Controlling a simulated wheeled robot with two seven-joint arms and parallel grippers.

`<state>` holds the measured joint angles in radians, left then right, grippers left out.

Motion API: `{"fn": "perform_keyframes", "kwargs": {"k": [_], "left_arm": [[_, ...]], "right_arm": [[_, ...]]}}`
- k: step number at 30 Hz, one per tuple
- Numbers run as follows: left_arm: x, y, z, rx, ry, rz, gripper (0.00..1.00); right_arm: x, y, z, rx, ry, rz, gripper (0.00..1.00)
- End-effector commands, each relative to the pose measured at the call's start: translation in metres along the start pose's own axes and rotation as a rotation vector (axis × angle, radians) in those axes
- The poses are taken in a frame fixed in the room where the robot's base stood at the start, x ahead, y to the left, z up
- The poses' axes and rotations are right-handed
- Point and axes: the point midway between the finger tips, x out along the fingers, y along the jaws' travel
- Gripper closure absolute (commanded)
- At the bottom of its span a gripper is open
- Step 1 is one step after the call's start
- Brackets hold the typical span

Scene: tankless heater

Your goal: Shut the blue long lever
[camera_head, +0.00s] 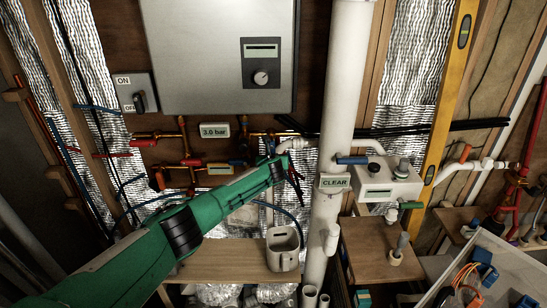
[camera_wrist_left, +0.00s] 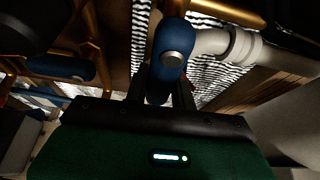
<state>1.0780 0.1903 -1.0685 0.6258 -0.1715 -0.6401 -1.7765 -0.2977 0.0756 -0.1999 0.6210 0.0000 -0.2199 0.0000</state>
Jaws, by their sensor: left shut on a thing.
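My left gripper (camera_head: 278,164) reaches in from the left to the pipes under the heater, just left of the tall white pipe. In the left wrist view its dark fingers (camera_wrist_left: 160,88) are shut on a blue lever (camera_wrist_left: 172,58), which has a round grey bolt head at its upper end. The fingers hide part of the lever, and in the head view the gripper covers it. A second blue handle (camera_wrist_left: 60,66) is at the left of the wrist view, on copper pipework. Another blue handle (camera_head: 352,160) is right of the white pipe. My right gripper is not in view.
The tall white pipe (camera_head: 342,80) with a CLEAR label (camera_head: 334,183) stands close right of my gripper. The heater box (camera_head: 200,50) is above. Red-handled valves (camera_head: 142,143) are to the left. A beige container (camera_head: 283,250) stands on a wooden shelf (camera_head: 225,262) below.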

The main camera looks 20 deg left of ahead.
Motion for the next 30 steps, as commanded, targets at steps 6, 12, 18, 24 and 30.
{"fn": "perform_keyframes", "kwargs": {"k": [6,12,18,24,30], "left_arm": [[0.0001,0.0031,-0.0016,0.047,0.002,0.021,1.00],[0.0004,0.0041,-0.0027,0.058,0.003,0.026,1.00],[0.0006,0.0045,-0.0033,0.059,0.003,0.026,1.00],[0.0005,0.0044,-0.0028,0.057,0.003,0.026,0.53],[0.0003,0.0038,-0.0018,0.055,0.002,0.024,0.53]], "right_arm": [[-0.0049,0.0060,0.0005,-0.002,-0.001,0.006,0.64],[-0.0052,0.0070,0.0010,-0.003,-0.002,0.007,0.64],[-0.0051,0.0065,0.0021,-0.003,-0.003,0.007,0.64],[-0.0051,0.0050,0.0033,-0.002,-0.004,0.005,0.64],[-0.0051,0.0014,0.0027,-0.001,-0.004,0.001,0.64]]}}
